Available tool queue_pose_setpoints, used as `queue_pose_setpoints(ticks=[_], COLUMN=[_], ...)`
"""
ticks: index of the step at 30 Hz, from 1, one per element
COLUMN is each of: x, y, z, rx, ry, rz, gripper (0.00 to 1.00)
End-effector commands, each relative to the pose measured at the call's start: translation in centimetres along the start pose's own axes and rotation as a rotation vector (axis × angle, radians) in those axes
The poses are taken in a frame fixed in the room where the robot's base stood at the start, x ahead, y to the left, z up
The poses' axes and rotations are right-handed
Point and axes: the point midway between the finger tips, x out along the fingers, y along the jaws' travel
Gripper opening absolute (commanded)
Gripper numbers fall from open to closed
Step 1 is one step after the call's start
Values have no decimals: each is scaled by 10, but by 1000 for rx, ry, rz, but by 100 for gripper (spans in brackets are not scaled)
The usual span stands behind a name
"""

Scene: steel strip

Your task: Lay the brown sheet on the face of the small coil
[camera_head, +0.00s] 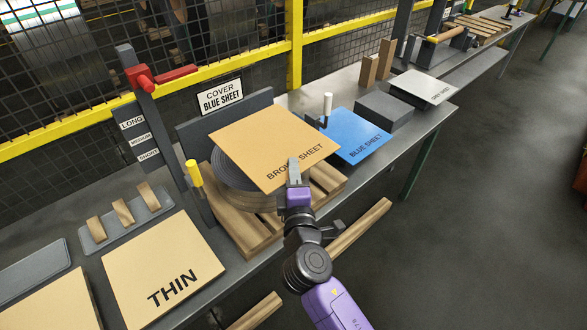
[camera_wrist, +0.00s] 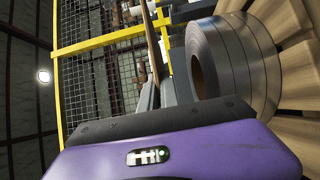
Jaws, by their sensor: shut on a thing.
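The brown sheet (camera_head: 262,138), a flat square lettered BROWN SHEET, is held by its near edge in my gripper (camera_head: 294,172). In the wrist view the sheet (camera_wrist: 152,40) shows edge-on as a thin strip between my fingers (camera_wrist: 149,95). The small coil (camera_head: 236,186) of grey steel lies on a wooden pallet, mostly hidden by the sheet in the head view. In the wrist view the coil (camera_wrist: 240,70) shows its open eye, and a gap separates its face from the sheet. The sheet is above the coil, not touching it.
A blue sheet (camera_head: 355,137) lies right of the coil, near a white-handled post (camera_head: 327,105). A sign (camera_head: 220,96) reads COVER BLUE SHEET. A post with a red clamp (camera_head: 160,77) and yellow handle (camera_head: 194,173) stands left. A THIN board (camera_head: 160,265) lies front left.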

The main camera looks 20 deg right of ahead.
Motion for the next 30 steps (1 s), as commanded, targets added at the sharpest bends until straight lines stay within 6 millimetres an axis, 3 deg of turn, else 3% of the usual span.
queue_pose_setpoints(ticks=[21, 30], x=[0, 0], y=[-64, -77], z=[0, 0], rx=[0, 1], ry=[0, 0], rz=[1, 1], gripper=[0, 0])
